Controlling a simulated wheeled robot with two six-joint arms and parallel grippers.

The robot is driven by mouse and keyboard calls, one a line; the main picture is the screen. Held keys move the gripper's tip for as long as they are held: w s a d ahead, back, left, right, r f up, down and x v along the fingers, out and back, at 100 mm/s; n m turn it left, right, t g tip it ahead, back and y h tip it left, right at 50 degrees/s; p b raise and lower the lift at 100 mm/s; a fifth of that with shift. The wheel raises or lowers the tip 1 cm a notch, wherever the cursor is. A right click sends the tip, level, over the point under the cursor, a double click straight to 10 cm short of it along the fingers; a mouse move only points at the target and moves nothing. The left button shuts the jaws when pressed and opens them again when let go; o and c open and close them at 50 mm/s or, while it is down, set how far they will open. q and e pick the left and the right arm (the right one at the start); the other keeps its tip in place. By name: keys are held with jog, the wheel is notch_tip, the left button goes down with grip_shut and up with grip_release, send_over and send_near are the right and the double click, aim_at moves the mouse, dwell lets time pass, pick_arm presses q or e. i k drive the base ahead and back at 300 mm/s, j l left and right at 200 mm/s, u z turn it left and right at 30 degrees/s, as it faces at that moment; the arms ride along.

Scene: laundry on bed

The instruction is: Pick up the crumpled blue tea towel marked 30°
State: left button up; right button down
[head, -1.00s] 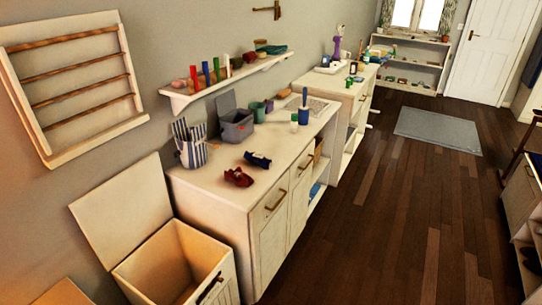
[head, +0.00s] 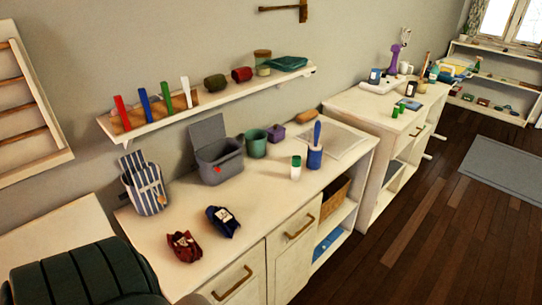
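A crumpled dark blue cloth (head: 222,221) with a small white tag lies on the white counter (head: 262,209), near its front edge. The mark on the tag is too small to read. A crumpled dark red cloth (head: 184,246), also with a white tag, lies just left of it, apart from it. Neither of my grippers is in the head view.
A shelf (head: 215,95) hangs above. Dark floor lies right.

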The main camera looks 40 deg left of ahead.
aim_at(221, 217)
jog(key=i+u, duration=0.35)
jog(key=i+l+u, duration=0.35)
jog(key=i, duration=0.15)
jog(key=i+l+u, duration=0.3)
jog(key=i+j, duration=0.1)
